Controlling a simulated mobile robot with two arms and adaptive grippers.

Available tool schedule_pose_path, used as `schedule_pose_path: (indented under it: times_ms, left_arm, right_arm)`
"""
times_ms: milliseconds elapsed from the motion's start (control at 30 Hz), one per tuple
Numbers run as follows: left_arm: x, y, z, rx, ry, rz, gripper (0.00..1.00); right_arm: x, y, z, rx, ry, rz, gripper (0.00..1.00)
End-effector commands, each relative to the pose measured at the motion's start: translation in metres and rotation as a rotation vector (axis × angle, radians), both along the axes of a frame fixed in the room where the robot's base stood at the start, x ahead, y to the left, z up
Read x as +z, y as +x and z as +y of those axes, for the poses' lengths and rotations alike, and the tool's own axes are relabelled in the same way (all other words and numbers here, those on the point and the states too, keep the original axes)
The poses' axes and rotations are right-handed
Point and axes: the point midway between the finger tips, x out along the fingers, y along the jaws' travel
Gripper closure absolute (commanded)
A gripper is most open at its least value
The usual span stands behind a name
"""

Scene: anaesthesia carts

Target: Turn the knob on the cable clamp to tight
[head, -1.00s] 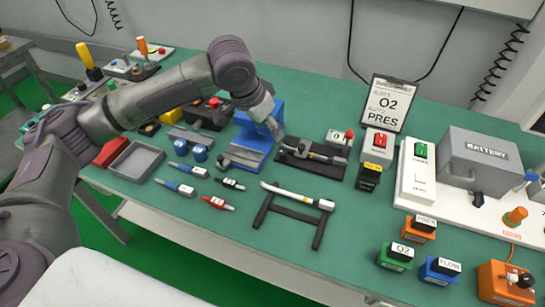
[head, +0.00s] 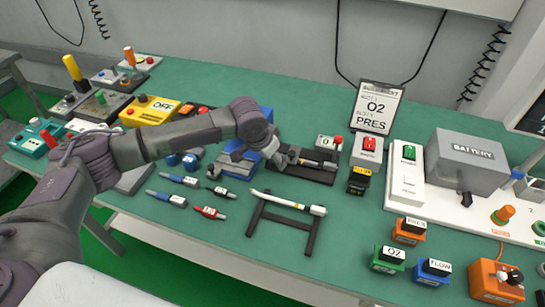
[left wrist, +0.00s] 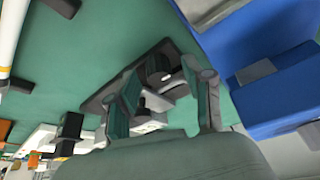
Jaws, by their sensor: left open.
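A dark fixture that looks like the cable clamp (head: 318,174) lies on the green table, with a grey bar on its black base. My left gripper (head: 280,158) reaches over its left end and hides that part. In the left wrist view my left gripper (left wrist: 163,98) is open, with its two green-padded fingers apart. A dark round knob-like part (left wrist: 158,68) with a light mark shows between and beyond the fingers, above the black base (left wrist: 96,103). I cannot tell whether the fingers touch it, nor the knob's setting. My right gripper is not in view.
A blue block-like fixture (head: 230,166) stands close on the left of the clamp, and its blue body (left wrist: 275,95) is near the fingers. A black stand with a white tube (head: 290,204) is in front. A small box with a red button (head: 328,144) stands behind.

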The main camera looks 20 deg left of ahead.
Motion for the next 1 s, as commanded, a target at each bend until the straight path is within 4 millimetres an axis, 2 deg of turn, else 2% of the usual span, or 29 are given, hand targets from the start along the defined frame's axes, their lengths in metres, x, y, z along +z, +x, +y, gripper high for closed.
schedule_pose_path:
  times_ms: [200, 500, 633, 833, 1000]
  left_arm:
    - [0.0, 0.0, 0.0, 0.0, -0.001, 0.0, 0.5]
    - [0.0, 0.0, 0.0, 0.0, -0.001, 0.0, 1.0]
    - [0.001, 0.0, 0.0, -0.006, -0.001, 0.002, 1.0]
    - [0.003, 0.0, 0.0, -0.099, -0.002, 0.004, 1.0]
    - [0.0, 0.0, 0.0, -0.138, -0.002, 0.002, 1.0]
  right_arm:
    - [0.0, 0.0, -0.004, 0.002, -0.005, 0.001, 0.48]
    - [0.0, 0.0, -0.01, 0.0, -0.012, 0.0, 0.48]
    - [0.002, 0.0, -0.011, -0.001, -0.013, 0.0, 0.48]
    - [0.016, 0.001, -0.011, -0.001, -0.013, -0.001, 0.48]
    - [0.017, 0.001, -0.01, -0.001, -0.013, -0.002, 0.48]
